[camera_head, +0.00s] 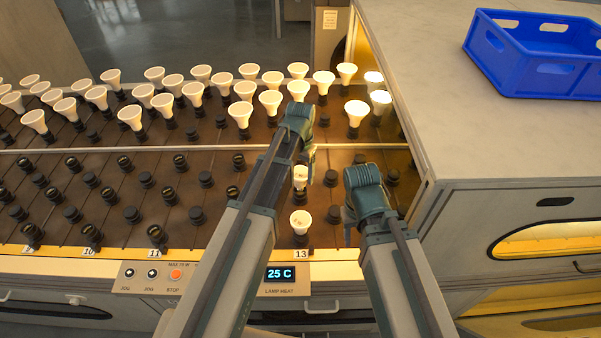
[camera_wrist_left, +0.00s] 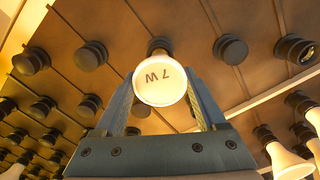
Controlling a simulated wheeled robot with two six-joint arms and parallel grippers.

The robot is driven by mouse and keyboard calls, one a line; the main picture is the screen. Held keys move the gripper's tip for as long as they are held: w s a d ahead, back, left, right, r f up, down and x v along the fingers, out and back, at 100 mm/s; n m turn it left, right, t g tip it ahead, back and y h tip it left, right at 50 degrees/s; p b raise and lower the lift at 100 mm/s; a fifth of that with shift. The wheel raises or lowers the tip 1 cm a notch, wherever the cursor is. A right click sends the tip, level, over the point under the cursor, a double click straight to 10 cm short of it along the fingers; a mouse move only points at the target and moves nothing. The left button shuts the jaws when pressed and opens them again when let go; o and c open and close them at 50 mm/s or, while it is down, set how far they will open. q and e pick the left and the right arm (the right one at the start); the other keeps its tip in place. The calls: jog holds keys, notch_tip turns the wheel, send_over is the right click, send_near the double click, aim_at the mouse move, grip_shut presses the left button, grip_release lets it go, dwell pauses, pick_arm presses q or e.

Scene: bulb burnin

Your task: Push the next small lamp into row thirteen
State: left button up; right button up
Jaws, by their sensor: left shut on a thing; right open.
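A small white lamp (camera_head: 300,176) with dark print on its face is between the fingers of my left gripper (camera_head: 306,160), above row thirteen. In the left wrist view the lamp (camera_wrist_left: 162,86) reads "7W", and the gripper (camera_wrist_left: 160,100) is shut on it. Its base lines up with a black socket (camera_wrist_left: 159,44); I cannot tell whether it is seated. Another small lamp (camera_head: 300,221) stands upright in the front socket of row thirteen, by the "13" label (camera_head: 301,253). My right gripper (camera_head: 348,222) is open and empty to the right; its fingers are partly hidden.
Larger white lamps (camera_head: 241,113) fill the rear rows. Empty black sockets (camera_head: 132,214) surround the left arm. A grey oven housing (camera_head: 480,140) bounds the right side, with a blue crate (camera_head: 535,70) on top. A control panel (camera_head: 155,277) lies in front.

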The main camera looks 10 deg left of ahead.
pick_arm(q)
jog(key=shift+f+b, duration=1.1)
jog(key=shift+f, duration=0.1)
jog(key=o, duration=1.3)
jog(key=shift+r, duration=0.1)
notch_tip(320, 180, up, 14)
jog(key=p, duration=1.4)
jog(key=shift+y, duration=0.6)
jog(key=s+d, duration=0.2)
jog(key=s, duration=0.4)
jog(key=s+d, duration=0.2)
jog(key=s, duration=0.4)
jog(key=s+d, duration=0.2)
jog(key=s, duration=0.5)
jog(key=shift+d, duration=0.2)
